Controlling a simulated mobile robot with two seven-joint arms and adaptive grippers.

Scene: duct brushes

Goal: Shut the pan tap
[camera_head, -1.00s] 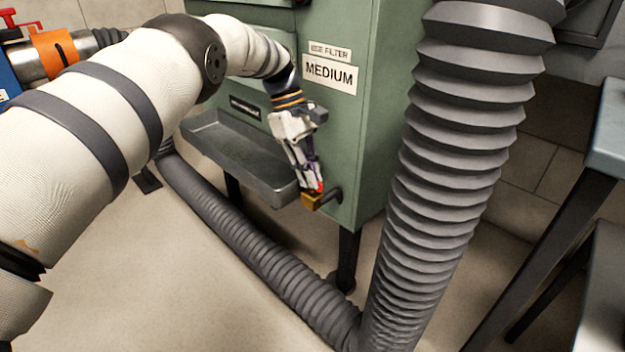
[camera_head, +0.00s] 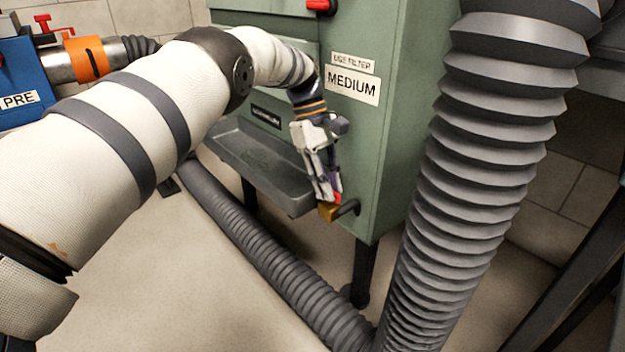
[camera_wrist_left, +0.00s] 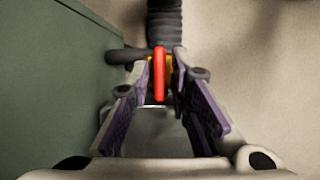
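The pan tap has a brass body (camera_head: 328,212) on a dark pipe at the lower front of the green filter cabinet, beside the pan (camera_head: 262,171). Its red lever (camera_wrist_left: 159,74) shows in the left wrist view, standing lengthwise between my fingertips with the brass behind it. My left gripper (camera_head: 333,198) reaches down to the tap. In the left wrist view my left gripper (camera_wrist_left: 164,76) straddles the lever, with a narrow gap on the right finger's side. Contact on the left finger's side is unclear. My right gripper is not in view.
The green cabinet (camera_head: 395,150) stands close beside the gripper. A large ribbed grey duct (camera_head: 480,170) rises on the right, and another (camera_head: 265,255) runs along the floor under the pan. A blue unit (camera_head: 22,75) stands at far left. The floor at front left is clear.

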